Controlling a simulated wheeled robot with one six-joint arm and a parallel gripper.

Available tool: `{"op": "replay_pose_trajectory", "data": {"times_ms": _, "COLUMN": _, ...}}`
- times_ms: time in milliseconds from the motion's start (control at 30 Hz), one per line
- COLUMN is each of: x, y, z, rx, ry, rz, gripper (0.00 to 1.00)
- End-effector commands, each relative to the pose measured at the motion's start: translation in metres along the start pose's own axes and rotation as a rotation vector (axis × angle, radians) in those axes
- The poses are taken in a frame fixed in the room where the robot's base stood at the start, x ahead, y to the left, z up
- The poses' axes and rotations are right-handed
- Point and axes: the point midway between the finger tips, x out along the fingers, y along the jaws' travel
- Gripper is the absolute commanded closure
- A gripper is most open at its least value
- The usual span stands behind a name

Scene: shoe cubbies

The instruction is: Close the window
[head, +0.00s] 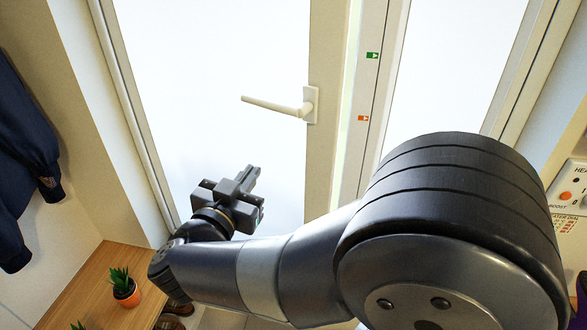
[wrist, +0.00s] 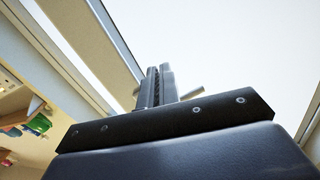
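The window (head: 170,90) fills the upper middle of the head view, with bright white glass and a cream sash. Its handle (head: 280,107) sits on the sash's right stile and points left, nearly level. A pale strip shows between that stile and the frame (head: 365,90); I cannot tell how far the sash stands open. My gripper (head: 254,174) is below and left of the handle's base, in front of the glass, apart from the handle in this view. Its fingers (wrist: 159,86) are together and empty in the wrist view. Part of the handle (wrist: 193,94) shows just behind them.
A green mark (head: 372,55) and an orange mark (head: 363,118) are on the frame. A wooden top (head: 75,290) with a potted plant (head: 124,288) is at lower left. Dark coats (head: 25,150) hang at left. A heater control panel (head: 570,190) is at right.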

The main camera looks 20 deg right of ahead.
Motion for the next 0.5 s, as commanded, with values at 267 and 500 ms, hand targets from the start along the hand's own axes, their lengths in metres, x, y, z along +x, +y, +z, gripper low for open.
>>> {"op": "replay_pose_trajectory", "data": {"times_ms": 267, "x": -0.011, "y": 0.018, "z": 0.024, "rx": -0.111, "ry": 0.001, "rz": 0.192, "gripper": 1.0}}
{"op": "replay_pose_trajectory", "data": {"times_ms": 500, "x": 0.009, "y": 0.024, "z": 0.022, "rx": -0.113, "ry": 0.001, "rz": 0.201, "gripper": 1.0}}
